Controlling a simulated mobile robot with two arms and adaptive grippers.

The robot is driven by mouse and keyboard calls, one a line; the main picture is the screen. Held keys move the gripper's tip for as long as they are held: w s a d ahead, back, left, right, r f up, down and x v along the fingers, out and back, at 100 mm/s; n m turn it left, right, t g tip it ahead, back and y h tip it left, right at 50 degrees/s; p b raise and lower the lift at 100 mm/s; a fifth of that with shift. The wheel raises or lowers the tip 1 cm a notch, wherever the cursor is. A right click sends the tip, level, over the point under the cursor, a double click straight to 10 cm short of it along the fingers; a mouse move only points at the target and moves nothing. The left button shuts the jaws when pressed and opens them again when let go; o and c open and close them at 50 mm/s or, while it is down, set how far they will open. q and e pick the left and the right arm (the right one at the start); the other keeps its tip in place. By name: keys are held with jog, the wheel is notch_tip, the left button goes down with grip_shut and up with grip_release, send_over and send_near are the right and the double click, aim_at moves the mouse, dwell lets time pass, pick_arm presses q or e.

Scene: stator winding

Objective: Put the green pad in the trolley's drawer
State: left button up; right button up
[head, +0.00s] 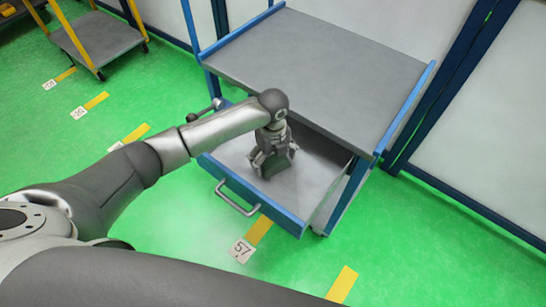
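The trolley (320,55) has a grey top and a blue frame. Its drawer (316,180) is pulled out, with a blue front and a metal handle. My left gripper (272,167) points down inside the drawer's outline, over its grey floor. I cannot tell whether its fingers are open or shut, or whether they hold anything. Its height above the drawer floor is unclear. I see no green pad; the gripper hides part of the drawer floor. My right gripper is out of view.
The trolley top is bare and overhangs the back of the drawer. Blue-framed pale panels (480,120) stand behind it. Another trolley (103,38) with yellow posts is at the upper left. The green floor (420,240) in front is clear, with yellow marks and number tags.

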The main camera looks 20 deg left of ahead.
aim_at(273, 160)
pick_arm(q)
jog(key=shift+o, duration=0.2)
jog(key=shift+r, duration=0.1)
notch_tip(273, 160, up, 12)
dwell(0.6)
dwell(0.4)
